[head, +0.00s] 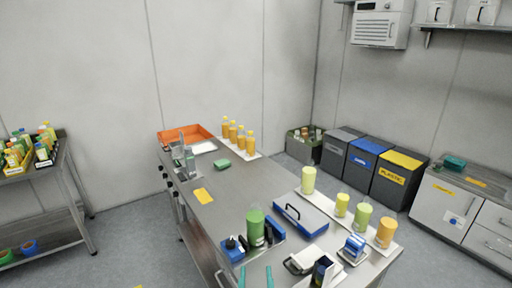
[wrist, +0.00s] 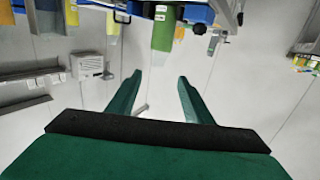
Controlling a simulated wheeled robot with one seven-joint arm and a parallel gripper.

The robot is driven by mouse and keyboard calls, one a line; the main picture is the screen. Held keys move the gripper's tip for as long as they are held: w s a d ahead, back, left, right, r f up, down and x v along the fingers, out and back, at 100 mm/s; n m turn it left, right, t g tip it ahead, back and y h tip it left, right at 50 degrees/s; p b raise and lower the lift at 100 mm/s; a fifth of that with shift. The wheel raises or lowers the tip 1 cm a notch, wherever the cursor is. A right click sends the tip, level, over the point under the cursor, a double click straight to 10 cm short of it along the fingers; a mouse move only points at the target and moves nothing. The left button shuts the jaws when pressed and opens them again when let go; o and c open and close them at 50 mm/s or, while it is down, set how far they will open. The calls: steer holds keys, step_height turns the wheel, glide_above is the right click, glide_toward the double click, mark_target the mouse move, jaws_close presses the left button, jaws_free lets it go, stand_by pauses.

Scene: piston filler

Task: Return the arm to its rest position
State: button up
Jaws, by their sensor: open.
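My gripper (head: 256,270) shows at the bottom edge of the head view as two teal fingertips, pointing up the picture, in front of the near end of the steel table (head: 235,190). In the wrist view my gripper (wrist: 160,76) has its two green fingers spread apart, with nothing between them. The rest of my arm is out of the head view. I cannot tell the exact gap between the fingertips and the table edge.
Near my gripper on the table are a green bottle (head: 255,228) at a blue device (head: 234,249), a blue case (head: 300,217) and a dark-screened device (head: 323,270). An orange bin (head: 172,137) stands at the far end.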

steer(key=s+f+g, duration=0.1)
steer(key=s+f, duration=0.5)
steer(key=s, duration=0.3)
steer(key=s+f, duration=0.6)
steer(key=s, duration=0.3)
steer(key=s+f+g, duration=0.1)
steer(key=s, duration=1.7)
steer(key=shift+s, duration=0.15)
steer(key=shift+f, duration=0.1)
steer(key=c, duration=0.4)
steer(key=shift+a, duration=0.1)
